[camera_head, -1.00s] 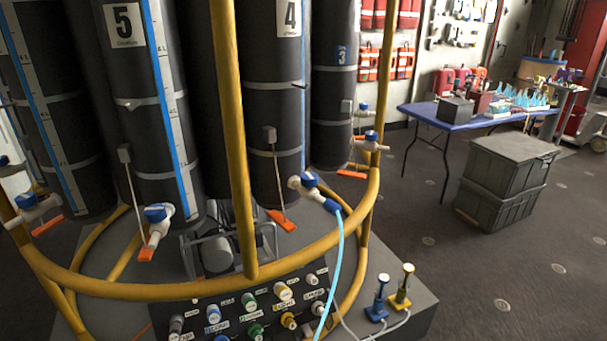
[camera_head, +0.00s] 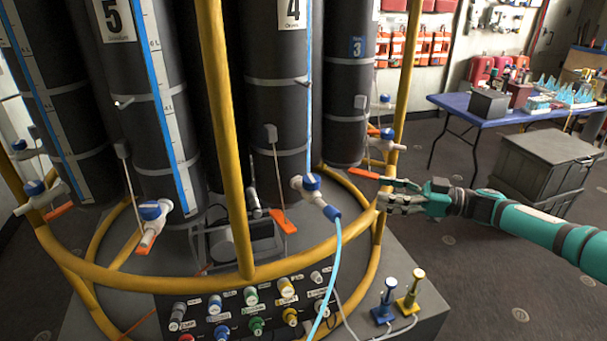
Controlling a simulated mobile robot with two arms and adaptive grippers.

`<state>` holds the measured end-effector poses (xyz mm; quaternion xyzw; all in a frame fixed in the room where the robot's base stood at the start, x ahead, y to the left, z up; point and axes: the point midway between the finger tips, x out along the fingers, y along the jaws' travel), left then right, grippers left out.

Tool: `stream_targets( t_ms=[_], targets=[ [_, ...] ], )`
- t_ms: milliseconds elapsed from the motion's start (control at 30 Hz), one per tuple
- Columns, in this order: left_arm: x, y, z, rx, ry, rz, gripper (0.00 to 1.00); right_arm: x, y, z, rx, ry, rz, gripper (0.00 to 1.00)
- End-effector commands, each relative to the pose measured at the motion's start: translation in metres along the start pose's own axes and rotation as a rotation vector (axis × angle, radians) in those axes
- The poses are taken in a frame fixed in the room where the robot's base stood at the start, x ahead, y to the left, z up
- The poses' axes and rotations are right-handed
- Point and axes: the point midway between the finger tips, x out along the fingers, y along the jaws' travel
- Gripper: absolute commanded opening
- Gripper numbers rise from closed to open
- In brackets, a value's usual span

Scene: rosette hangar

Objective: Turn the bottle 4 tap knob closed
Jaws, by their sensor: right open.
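Bottle 4 (camera_head: 282,90) is a tall dark cylinder with a white label marked 4, standing behind the yellow rail. Its tap has a blue knob (camera_head: 312,181) on a white body, with a light blue hose (camera_head: 335,250) running down from it. My right gripper (camera_head: 387,196) reaches in from the right on a teal arm. It is open and empty, near the right upright of the yellow frame and to the right of the tap, apart from the knob. My left gripper does not show.
A yellow rail (camera_head: 170,282) rings the bottles, with uprights in front. Bottle 5 (camera_head: 135,70) and bottle 3 (camera_head: 347,90) flank bottle 4, with taps of their own. A panel of coloured connectors (camera_head: 250,312) sits below. A blue table (camera_head: 530,113) and grey crates (camera_head: 540,160) stand at right.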

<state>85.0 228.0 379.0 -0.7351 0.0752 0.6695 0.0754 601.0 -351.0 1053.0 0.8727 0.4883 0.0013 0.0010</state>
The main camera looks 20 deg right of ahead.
Motion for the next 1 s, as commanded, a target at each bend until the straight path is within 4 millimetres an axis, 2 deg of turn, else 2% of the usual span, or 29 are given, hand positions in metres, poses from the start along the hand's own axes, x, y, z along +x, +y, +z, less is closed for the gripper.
stream_targets(
  t_ms=[167, 700, 800, 1000],
  targets=[
    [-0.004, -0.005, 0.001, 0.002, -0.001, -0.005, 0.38, 0.013, -0.003, -0.005, 0.007, 0.003, -0.013, 0.65],
    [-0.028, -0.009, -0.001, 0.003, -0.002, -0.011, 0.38, 0.127, -0.003, -0.005, 0.004, 0.002, -0.010, 0.65],
    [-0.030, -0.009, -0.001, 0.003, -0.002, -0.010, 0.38, 0.145, -0.003, -0.005, 0.004, 0.001, -0.009, 0.65],
    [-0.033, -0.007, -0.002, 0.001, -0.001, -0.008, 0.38, 0.167, -0.003, -0.003, 0.004, 0.000, -0.007, 0.65]
  ],
)
